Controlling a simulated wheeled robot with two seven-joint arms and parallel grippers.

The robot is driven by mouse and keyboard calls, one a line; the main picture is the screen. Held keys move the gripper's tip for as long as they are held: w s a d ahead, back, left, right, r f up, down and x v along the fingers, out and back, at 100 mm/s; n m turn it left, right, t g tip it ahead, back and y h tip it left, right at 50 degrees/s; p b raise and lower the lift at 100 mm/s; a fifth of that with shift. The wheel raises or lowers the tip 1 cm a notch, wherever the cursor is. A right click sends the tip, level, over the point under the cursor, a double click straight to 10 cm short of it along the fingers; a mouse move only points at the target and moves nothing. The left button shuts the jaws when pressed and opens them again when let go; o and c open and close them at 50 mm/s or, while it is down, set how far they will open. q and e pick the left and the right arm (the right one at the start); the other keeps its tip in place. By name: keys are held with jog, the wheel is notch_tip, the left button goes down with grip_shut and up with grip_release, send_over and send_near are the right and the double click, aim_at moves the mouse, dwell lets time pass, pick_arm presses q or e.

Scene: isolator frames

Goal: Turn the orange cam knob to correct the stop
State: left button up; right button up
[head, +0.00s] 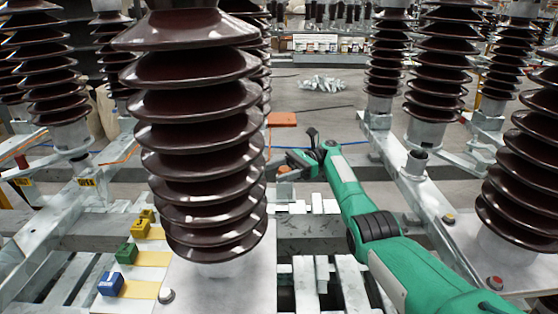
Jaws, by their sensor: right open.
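My right arm is green and reaches in from the lower right. Its dark gripper (297,160) is at the middle of the head view, just right of the large front insulator, and is open. A small orange-brown round piece, which looks like the cam knob (284,170), shows just below and left of the gripper. It is small and partly covered, so I cannot tell its angle or whether the fingers touch it. The stop cannot be made out. My left gripper is not in view.
A large brown ribbed insulator (200,130) stands close in front, left of the gripper. More insulators (441,70) stand on metal rails at both sides. Blue (111,284), green (127,253) and yellow blocks sit at lower left. An orange plate (282,119) lies behind the gripper.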

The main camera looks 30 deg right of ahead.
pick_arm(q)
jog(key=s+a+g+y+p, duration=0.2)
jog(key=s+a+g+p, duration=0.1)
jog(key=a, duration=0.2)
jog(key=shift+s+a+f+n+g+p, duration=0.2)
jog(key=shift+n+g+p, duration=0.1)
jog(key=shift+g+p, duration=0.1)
pick_arm(e)
notch_tip(320, 180, up, 20)
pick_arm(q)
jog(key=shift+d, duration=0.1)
pick_arm(e)
jog(key=shift+f, duration=0.1)
